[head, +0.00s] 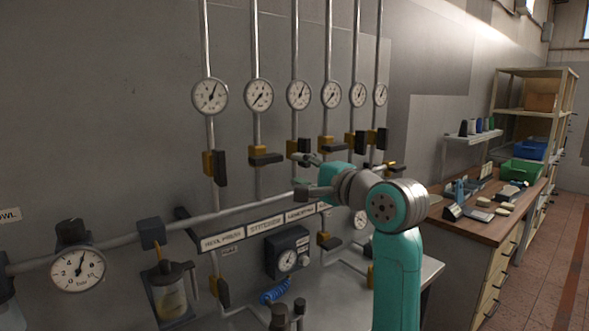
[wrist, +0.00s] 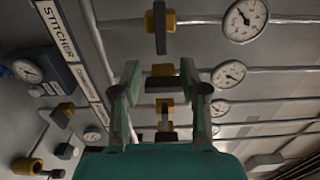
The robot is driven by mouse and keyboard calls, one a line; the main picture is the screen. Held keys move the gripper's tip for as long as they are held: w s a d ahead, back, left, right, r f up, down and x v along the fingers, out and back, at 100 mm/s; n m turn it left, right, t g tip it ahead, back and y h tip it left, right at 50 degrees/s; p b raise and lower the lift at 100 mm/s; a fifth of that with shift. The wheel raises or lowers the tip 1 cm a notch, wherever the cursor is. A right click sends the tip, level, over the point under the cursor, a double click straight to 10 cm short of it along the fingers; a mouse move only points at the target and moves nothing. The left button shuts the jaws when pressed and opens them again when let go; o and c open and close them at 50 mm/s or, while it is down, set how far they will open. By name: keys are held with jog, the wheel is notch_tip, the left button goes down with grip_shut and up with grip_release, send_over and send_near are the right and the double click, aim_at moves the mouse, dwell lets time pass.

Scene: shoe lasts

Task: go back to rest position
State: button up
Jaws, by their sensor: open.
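My gripper (head: 303,176) is open, its two fingers apart, in front of the grey wall with gauges and valves in the head view. In the wrist view my gripper (wrist: 163,88) also shows open. A yellow valve with a black handle (wrist: 163,82) shows between and beyond its fingers, and I see nothing held. Whether a finger touches a valve cannot be told. My teal arm hides part of the wall and the lower pipes in the head view.
Several round gauges (head: 210,96) sit on vertical pipes above black-handled valves (head: 264,158). A horizontal pipe (head: 228,216) crosses below, with a label rail (head: 245,232). A wooden bench (head: 474,228) with tools stands right, before a shelf (head: 537,92). Tiled floor (head: 560,265) is clear at far right.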

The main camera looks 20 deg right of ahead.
dwell(0.4)
jog(key=s+f+h, duration=0.1)
jog(key=s+f, duration=0.1)
jog(key=f, duration=1)
jog(key=s+f+h, duration=0.2)
jog(key=f, duration=0.9)
jog(key=s+a+f+n+h, duration=0.1)
jog(key=s+f+n, duration=0.1)
jog(key=s+f, duration=0.55)
jog(key=s+a+f+n+h, duration=0.1)
jog(key=s+f, duration=0.4)
jog(key=f, duration=0.5)
jog(key=s+a+f+n+g, duration=0.1)
jog(key=s+f+n, duration=0.3)
jog(key=s, duration=0.6)
jog(key=s+a+f+n+g, duration=0.1)
jog(key=s+f, duration=0.4)
jog(key=s, duration=0.6)
jog(key=s+r+n, duration=0.3)
jog(key=s+n, duration=0.3)
jog(key=s, duration=1.2)
jog(key=shift+a+n+h, duration=0.3)
jog(key=shift+r, duration=0.1)
